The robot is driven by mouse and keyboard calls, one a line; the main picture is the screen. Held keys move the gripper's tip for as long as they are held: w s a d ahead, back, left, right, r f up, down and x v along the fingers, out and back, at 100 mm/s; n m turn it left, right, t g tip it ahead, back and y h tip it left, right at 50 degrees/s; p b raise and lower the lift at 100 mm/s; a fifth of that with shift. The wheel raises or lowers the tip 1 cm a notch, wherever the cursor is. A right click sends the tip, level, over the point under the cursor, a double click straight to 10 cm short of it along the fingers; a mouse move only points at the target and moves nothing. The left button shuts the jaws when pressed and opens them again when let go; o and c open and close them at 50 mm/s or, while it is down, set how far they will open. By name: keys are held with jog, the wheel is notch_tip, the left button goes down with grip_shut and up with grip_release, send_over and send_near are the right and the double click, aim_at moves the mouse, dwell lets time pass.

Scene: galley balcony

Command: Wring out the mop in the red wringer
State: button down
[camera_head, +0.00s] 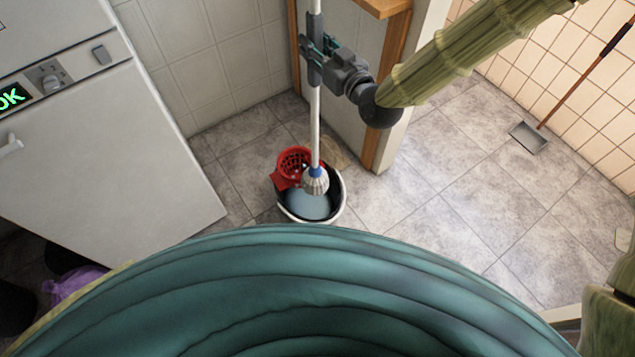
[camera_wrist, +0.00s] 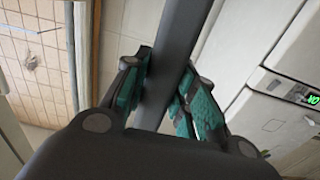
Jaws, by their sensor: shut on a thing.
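The mop has a long pale handle (camera_head: 315,125) and a whitish head (camera_head: 315,181) with a blue collar. My gripper (camera_head: 313,50) is shut on the handle, high above the floor; in the wrist view its teal-padded fingers (camera_wrist: 165,97) close on the handle (camera_wrist: 182,45) from both sides. The mop is nearly upright. Its head is over the bucket (camera_head: 338,206), which holds bluish water (camera_head: 308,204). The red wringer (camera_head: 292,162) sits at the bucket's back left, just left of the mop head. Whether the head touches the water or wringer, I cannot tell.
A white appliance (camera_head: 100,150) stands at the left. A wood-edged partition (camera_head: 380,130) rises behind and right of the bucket. A long-handled dustpan (camera_head: 529,138) is by the tiled wall at the right. The tiled floor (camera_head: 450,225) right of the bucket is clear.

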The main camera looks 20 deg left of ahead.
jog(key=b+x, duration=0.3)
jog(key=x, duration=1.1)
jog(key=shift+w+a, duration=0.15)
jog(key=shift+w, duration=0.3)
dwell(0.9)
dwell(0.5)
notch_tip(320, 180, down, 11)
jog(key=b, duration=0.6)
jog(key=shift+b, duration=0.3)
dwell(1.3)
jog(key=shift+r, duration=0.1)
jog(key=shift+s+f+b, duration=0.15)
jog(key=shift+f+b, duration=0.15)
jog(key=shift+f, duration=0.05)
dwell(1.5)
